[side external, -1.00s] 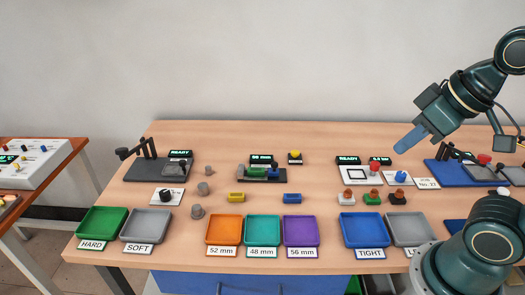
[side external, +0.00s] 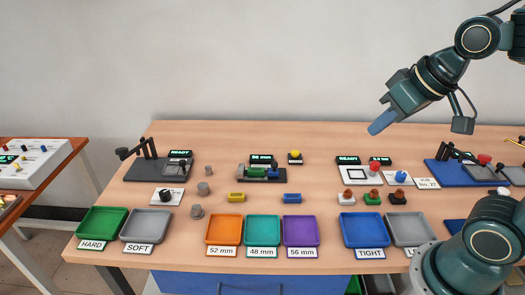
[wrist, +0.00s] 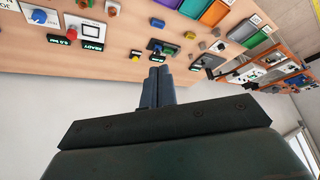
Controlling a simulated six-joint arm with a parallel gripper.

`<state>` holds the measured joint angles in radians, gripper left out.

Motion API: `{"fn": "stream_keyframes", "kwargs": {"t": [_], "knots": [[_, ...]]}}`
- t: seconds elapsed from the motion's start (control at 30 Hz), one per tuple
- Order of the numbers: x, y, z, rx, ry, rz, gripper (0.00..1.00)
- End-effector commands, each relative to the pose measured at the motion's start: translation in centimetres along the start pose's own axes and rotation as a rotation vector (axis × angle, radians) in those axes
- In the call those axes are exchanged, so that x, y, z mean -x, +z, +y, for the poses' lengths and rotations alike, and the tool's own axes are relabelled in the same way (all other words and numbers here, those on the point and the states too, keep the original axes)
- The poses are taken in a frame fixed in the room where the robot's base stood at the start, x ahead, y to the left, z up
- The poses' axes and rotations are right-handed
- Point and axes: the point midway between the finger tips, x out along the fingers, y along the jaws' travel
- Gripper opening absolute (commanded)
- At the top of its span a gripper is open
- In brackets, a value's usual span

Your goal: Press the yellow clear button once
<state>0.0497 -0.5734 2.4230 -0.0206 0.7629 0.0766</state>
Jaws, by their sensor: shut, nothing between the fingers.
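The yellow button (side external: 295,154) stands on a small dark base at the back of the table, right of the small gauge with a green "56 mm" readout (side external: 261,159). In the wrist view the yellow button (wrist: 136,55) shows small, a little left of my fingertips. My gripper (side external: 376,128) has blue fingers and is shut and empty. It is in the air above the back of the table, up and to the right of the button and clear of it. In the wrist view the gripper's fingers (wrist: 160,72) lie together.
A red button (side external: 374,167) and a blue knob (side external: 400,177) stand right of the yellow button. A yellow block (side external: 236,197) and a blue block (side external: 292,198) lie in front. Several coloured trays line the front edge. The air between gripper and button looks clear.

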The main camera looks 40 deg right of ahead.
Motion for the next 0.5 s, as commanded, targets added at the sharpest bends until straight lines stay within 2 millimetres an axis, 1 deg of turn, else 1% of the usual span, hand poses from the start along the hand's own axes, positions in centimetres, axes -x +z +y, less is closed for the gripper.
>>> {"fn": "stream_keyframes", "kwargs": {"t": [0.1, 0.27, 0.5], "knots": [[-1.2, -2.1, 0.2, -0.043, 0.003, 0.011, 0.00], [-2.9, -4.7, 0.7, -0.100, 0.004, 0.031, 0.00], [-5.8, -8.4, 1.6, -0.187, 0.005, 0.062, 0.00]]}}
